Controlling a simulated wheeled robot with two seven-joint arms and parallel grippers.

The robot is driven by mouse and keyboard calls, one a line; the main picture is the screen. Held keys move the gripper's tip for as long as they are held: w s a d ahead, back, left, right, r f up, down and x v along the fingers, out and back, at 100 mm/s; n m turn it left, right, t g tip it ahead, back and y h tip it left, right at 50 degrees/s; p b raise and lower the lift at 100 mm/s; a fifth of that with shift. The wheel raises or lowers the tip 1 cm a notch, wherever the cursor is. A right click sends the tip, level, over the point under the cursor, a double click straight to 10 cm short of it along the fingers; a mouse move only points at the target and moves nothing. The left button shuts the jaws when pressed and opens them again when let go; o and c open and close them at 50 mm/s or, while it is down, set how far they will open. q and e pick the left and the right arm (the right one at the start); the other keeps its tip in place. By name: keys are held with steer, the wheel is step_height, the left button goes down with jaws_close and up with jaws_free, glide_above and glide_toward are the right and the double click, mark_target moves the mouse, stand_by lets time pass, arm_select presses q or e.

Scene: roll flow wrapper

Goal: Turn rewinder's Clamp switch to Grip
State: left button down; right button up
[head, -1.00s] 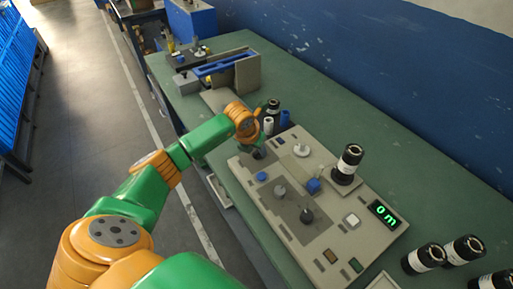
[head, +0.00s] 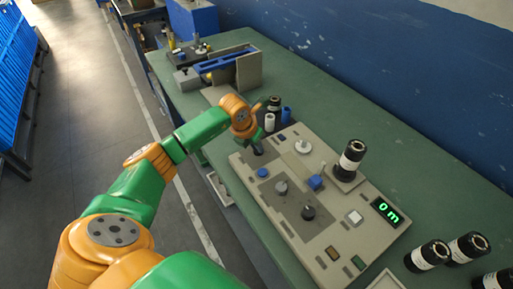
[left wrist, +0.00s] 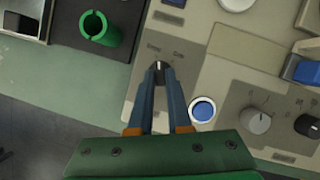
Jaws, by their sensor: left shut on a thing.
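The rewinder panel (head: 330,232) is a beige console on the green bench. Its small black Clamp switch (left wrist: 158,66) shows in the left wrist view below two small printed labels, too blurred to read surely. A light mark on the knob points roughly up, between the labels. My left gripper (left wrist: 160,76) is shut on this switch, its two fingers on either side of the knob. In the head view my left gripper (head: 256,149) is at the panel's far left corner and mostly hides the switch. My right gripper is not in view.
Beside the switch are a blue button (left wrist: 203,110) and a grey knob (left wrist: 256,121). A black roll (head: 350,160) stands on the panel near the green display (head: 385,211).

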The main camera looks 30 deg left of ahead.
arm_select(q)
steer(key=m+b, duration=0.1)
steer(key=m+h+b, duration=0.1)
steer(key=shift+w+a+f+m, duration=0.1)
steer(key=shift+a+f+m, duration=0.1)
steer(key=shift+m, duration=0.2)
steer(key=m+h+b, duration=0.1)
steer(key=m, duration=0.1)
steer(key=shift+m+b, duration=0.3)
steer(key=shift+b, duration=0.1)
steer(key=m+b, duration=0.1)
steer(key=m, duration=0.1)
steer(key=m+g+h+b, duration=0.1)
steer(key=m, duration=0.1)
steer(key=shift+w+a+r+m+g+h, duration=0.15)
steer(key=shift+a+m+g+h, duration=0.05)
steer(key=shift+m+g+h, duration=0.1)
steer(key=c, duration=0.9)
jaws_free()
steer(key=shift+o, duration=0.2)
steer(key=v, duration=0.7)
steer(key=shift+b, duration=0.4)
steer(key=shift+w, duration=0.1)
